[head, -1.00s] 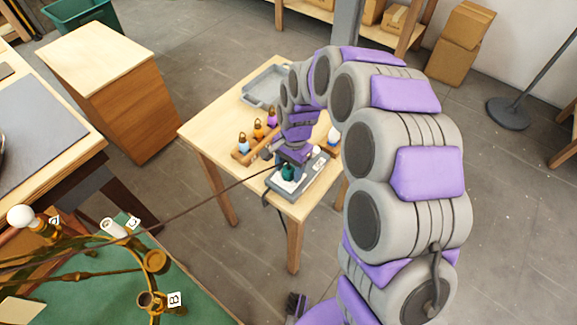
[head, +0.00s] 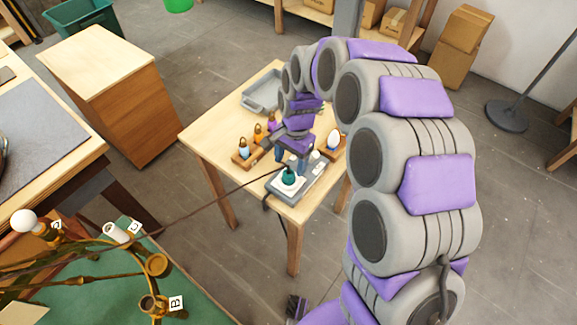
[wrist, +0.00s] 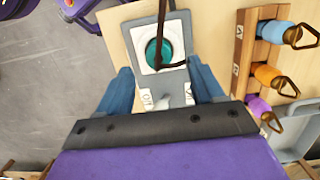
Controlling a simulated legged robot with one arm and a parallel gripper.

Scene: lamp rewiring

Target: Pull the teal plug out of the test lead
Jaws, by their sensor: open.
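The teal plug (head: 289,177) sits in a white socket plate on the grey test box (head: 312,180) at the front of the small table. The dark test lead (head: 225,197) runs from it to the left toward the lamp. In the wrist view the plug (wrist: 158,52) shows as a teal disc inside the white square, with a dark cord across it. My gripper (wrist: 160,85) is open, its blue fingers on either side of the grey box's narrower part, short of the plug in the picture. In the head view my gripper (head: 291,160) is just behind the plug, apart from it.
A white bulb on a wooden block (head: 333,142) is to the right. A grey tray (head: 262,92) lies at the back. The lamp's brass arms (head: 155,264) are at lower left.

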